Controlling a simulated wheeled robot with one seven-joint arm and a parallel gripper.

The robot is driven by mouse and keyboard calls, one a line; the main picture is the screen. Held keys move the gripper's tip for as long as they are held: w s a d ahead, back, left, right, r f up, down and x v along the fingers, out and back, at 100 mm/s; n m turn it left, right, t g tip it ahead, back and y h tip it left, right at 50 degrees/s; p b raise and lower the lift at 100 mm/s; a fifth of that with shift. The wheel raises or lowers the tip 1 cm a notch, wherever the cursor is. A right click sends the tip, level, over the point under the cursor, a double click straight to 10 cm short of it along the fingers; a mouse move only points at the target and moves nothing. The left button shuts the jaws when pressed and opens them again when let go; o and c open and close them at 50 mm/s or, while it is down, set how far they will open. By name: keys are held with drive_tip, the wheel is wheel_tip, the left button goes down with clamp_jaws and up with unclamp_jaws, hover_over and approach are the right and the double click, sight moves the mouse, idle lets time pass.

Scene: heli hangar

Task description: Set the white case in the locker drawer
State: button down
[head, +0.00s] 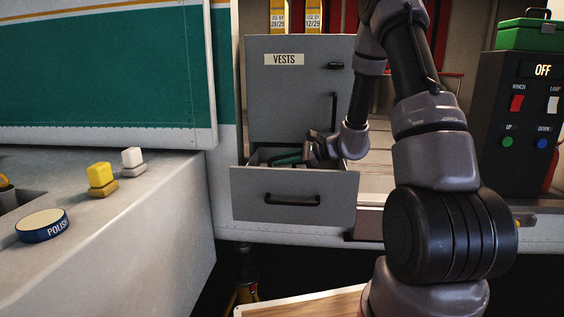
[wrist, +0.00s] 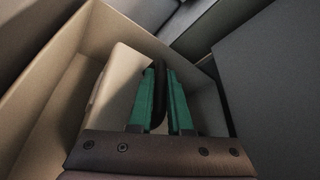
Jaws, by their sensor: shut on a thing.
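The locker drawer (head: 330,187) is pulled open at the bottom of the grey locker, below the door marked VESTS. My gripper (head: 285,158) reaches down into it from the right. In the wrist view my gripper (wrist: 160,75) has its green fingers shut on the black handle of the white case (wrist: 118,82). The case lies between the walls of the drawer (wrist: 62,62), low inside it. I cannot tell if it touches the drawer floor. In the head view the drawer front and my gripper hide the case.
The VESTS door (head: 300,95) is shut above the drawer. A control box (head: 515,120) with a green case (head: 525,35) on top stands at the right. At the left, a grey bench (head: 130,230) holds a polish tin (head: 43,226) and yellow and white switches.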

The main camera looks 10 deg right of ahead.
drive_tip(key=shift+f, duration=0.15)
drive_tip(key=c, duration=1.3)
unclamp_jaws()
drive_tip(key=shift+f, duration=0.15)
drive_tip(key=o, duration=0.5)
drive_tip(key=shift+c, duration=0.2)
